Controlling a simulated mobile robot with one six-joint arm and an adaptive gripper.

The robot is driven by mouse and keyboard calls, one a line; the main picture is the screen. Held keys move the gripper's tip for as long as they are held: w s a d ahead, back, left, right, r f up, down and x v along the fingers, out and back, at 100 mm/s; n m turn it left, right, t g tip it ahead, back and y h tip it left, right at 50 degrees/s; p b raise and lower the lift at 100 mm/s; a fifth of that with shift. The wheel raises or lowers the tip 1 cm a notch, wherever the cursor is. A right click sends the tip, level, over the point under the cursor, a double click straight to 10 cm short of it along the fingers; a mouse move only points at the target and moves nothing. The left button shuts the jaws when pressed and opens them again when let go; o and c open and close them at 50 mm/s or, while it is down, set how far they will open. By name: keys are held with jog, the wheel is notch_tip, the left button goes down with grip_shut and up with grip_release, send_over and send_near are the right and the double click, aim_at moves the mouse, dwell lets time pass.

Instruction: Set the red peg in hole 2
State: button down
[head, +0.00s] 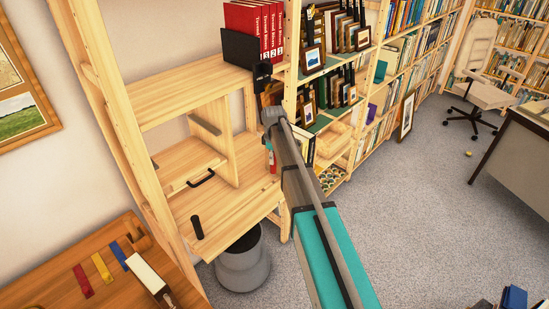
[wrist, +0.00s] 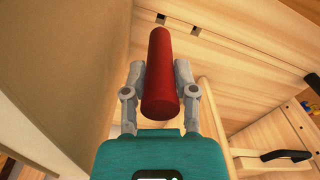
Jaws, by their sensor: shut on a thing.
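In the wrist view, my gripper (wrist: 158,88) is shut on the red peg (wrist: 160,70), a plain round cylinder held between the two grey fingers. The peg's near end faces the camera and its far end points at a pale wooden surface (wrist: 230,50). Small dark openings (wrist: 195,22) show in that wood, apart from the peg; I cannot read any number, so I cannot tell which is hole 2. In the head view, a small red patch (head: 271,160) shows below my arm's end at the wooden unit; the fingers are mostly hidden there.
The wooden unit (head: 190,95) has a black handle (head: 201,178) and a dark upright post (head: 196,228). Red books (head: 250,30) stand on top. A grey bin (head: 243,265) stands beneath. Shelves with framed prints (head: 362,38) lie beyond my arm.

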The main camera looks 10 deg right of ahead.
aim_at(274, 173)
jog(key=shift+f+b, duration=2.35)
jog(key=shift+f, duration=0.15)
jog(key=shift+f, duration=0.1)
jog(key=shift+c, duration=1.6)
grip_release()
jog(key=shift+s, duration=0.2)
jog(key=s+m, duration=1.1)
jog(key=s, duration=1.5)
jog(key=shift+s+d+r+p, duration=0.1)
jog(key=shift+s+r+p, duration=0.4)
jog(key=shift+r+p, duration=0.35)
jog(key=shift+s+d+r+p, duration=0.1)
jog(key=shift+s+r+p, duration=0.35)
jog(key=shift+r+p, duration=0.4)
jog(key=shift+s+r+p, duration=0.5)
jog(key=shift+r+p, duration=0.25)
jog(key=shift+r, duration=0.15)
